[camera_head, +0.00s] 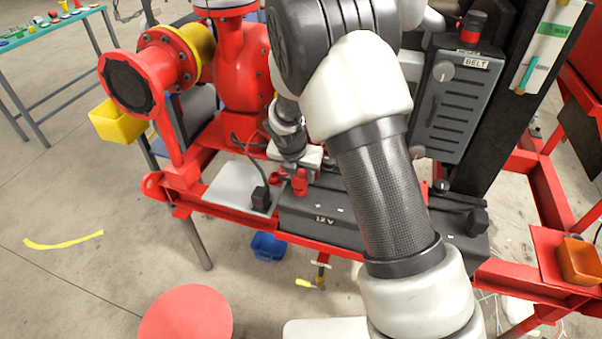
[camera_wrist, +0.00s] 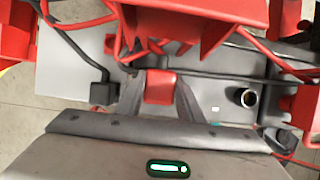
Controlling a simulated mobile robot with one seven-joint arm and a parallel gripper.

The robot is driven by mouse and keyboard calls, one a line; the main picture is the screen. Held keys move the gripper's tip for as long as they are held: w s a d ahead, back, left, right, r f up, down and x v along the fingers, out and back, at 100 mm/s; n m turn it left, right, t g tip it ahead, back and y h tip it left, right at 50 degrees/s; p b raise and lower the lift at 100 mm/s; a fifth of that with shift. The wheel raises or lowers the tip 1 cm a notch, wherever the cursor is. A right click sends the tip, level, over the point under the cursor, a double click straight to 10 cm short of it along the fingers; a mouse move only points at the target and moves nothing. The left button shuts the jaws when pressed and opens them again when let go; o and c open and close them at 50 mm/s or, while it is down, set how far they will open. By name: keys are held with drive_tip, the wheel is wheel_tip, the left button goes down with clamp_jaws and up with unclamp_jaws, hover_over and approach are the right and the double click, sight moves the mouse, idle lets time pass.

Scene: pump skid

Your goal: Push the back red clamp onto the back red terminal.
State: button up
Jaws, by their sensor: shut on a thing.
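My gripper (camera_wrist: 160,98) is shut on a red clamp (camera_wrist: 160,87), which sits between the two dark fingers in the wrist view. In the head view the red clamp (camera_head: 300,184) shows just below my gripper, at the back left end of the dark battery (camera_head: 322,220) marked 12 V. No red terminal can be made out under the clamp; the clamp and fingers cover that spot. I cannot tell how far the clamp is down.
A black block with a cable (camera_head: 260,198) lies on the pale plate (camera_head: 232,184) left of the battery. Red frame rails (camera_head: 235,213) and a red pump (camera_head: 243,70) stand close by. A grey belt box (camera_head: 455,100) is at the right. My arm hides much of the battery's right part.

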drive_tip(key=shift+f, duration=0.3)
drive_tip(key=o, duration=1.3)
drive_tip(key=shift+o, duration=0.2)
drive_tip(key=shift+r, duration=0.1)
drive_tip(key=p+v, duration=0.2)
drive_tip(key=v, duration=1.5)
drive_tip(key=shift+r+p, duration=0.2)
drive_tip(key=shift+p, duration=0.1)
